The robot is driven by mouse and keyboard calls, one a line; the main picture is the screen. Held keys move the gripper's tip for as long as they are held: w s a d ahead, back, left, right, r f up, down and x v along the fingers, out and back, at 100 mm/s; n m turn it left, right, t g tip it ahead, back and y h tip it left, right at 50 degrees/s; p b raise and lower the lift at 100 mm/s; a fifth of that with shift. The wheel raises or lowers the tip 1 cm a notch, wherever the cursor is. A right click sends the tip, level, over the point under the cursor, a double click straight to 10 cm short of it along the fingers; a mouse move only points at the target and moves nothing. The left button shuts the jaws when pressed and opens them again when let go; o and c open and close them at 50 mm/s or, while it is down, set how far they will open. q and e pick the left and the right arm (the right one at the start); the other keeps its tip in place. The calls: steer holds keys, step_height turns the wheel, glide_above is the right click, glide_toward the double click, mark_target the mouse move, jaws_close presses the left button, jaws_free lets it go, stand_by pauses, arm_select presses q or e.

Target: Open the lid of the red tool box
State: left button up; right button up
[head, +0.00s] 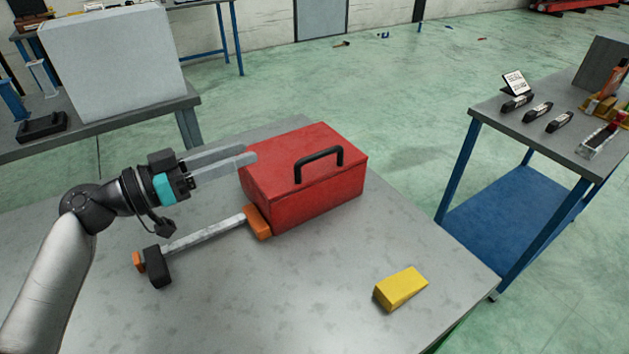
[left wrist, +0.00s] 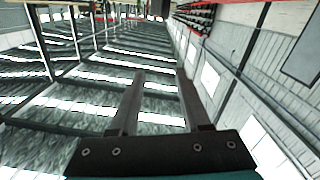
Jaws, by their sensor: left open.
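The red tool box (head: 310,185) stands on the grey table, its lid shut and its black handle (head: 318,163) upright on top. My left gripper (head: 250,156) is open and empty, with its fingers level and pointing right at the box's left upper edge. In the head view the fingertips overlap the box's left end; I cannot tell whether they touch it. In the left wrist view the two fingers (left wrist: 157,80) stand apart with nothing between them, and the box is not seen there. My right gripper is not in view.
A bar clamp (head: 205,232) with orange and black ends lies on the table (head: 300,310), against or close to the box's front. A yellow wedge (head: 400,289) lies at the front right. A side table (head: 530,130) with small tools stands right.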

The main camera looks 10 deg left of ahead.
arm_select(q)
steer(key=b, duration=0.4)
glide_toward(305, 161)
steer(key=v, duration=0.3)
steer(key=shift+w, duration=0.65)
steer(key=p+x, duration=0.1)
steer(key=x, duration=1.2)
steer(key=shift+d+f, duration=0.15)
steer(key=shift+w+d, duration=0.45)
steer(key=shift+d, duration=0.1)
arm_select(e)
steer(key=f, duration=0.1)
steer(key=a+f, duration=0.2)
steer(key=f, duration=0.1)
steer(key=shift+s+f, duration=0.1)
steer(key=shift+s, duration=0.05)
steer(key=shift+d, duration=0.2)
arm_select(q)
steer(key=shift+c, duration=0.8)
jaws_close()
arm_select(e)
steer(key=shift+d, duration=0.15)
arm_select(q)
steer(key=shift+f, duration=0.1)
